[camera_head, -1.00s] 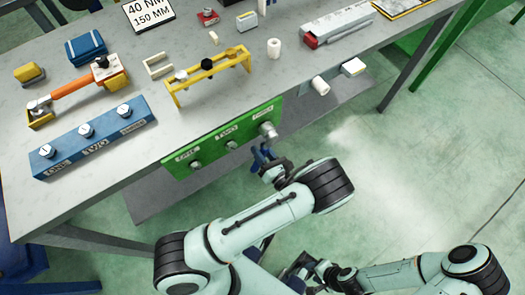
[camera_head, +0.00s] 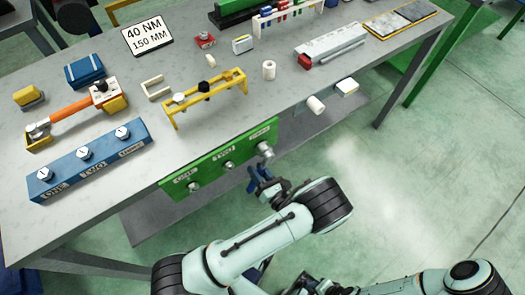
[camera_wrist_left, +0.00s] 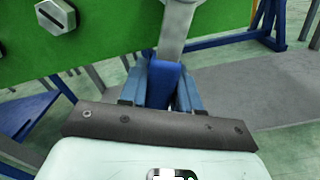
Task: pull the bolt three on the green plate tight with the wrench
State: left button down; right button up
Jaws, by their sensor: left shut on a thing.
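The green plate (camera_head: 215,163) hangs on the bench's front edge, with bolts by the labels ONE, TWO and THREE. Bolt three, at the right end, is mostly hidden by the grey wrench head (camera_head: 265,150); I cannot tell if it is fully seated. My left gripper (camera_head: 257,182) is shut on the wrench's blue handle just below the plate. In the left wrist view, the handle (camera_wrist_left: 164,84) sits between the fingers, its grey shank running up out of frame. A slotted bolt (camera_wrist_left: 57,15) shows left of it. My right gripper (camera_head: 308,285) is partly visible at the bottom edge.
An orange-handled tool (camera_head: 70,115) rests in yellow holders behind a blue bolt block (camera_head: 90,160). A yellow rack (camera_head: 205,95) stands behind the green plate. A sign (camera_head: 147,35) reads 40 NM, 150 MM. The floor right of the bench is clear.

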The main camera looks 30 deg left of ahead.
pick_arm(q)
jog(key=shift+s+a+r+m+p, duration=0.2)
jog(key=shift+s+r+m+p, duration=0.15)
jog(key=shift+m+p, duration=0.3)
pick_arm(e)
jog(key=shift+w+r, duration=0.2)
jog(key=shift+r, duration=0.55)
pick_arm(q)
jog(key=shift+f, duration=0.1)
jog(key=shift+s, duration=0.1)
pick_arm(e)
jog(key=shift+r, duration=0.1)
pick_arm(q)
jog(key=shift+s+a+r+m+p, duration=0.2)
jog(key=shift+s+r+m+p, duration=0.25)
jog(key=shift+m+p, duration=0.5)
pick_arm(e)
jog(key=shift+w+r, duration=0.3)
jog(key=shift+r, duration=0.65)
pick_arm(q)
jog(key=shift+s+a+r+m+p, duration=0.25)
jog(key=shift+s+r+m+p, duration=0.25)
jog(key=shift+m+p, duration=0.5)
pick_arm(e)
jog(key=shift+w+r, duration=0.2)
jog(key=shift+r, duration=0.35)
jog(key=shift+w+r, duration=0.2)
jog(key=shift+r, duration=0.35)
jog(key=shift+r, duration=0.1)
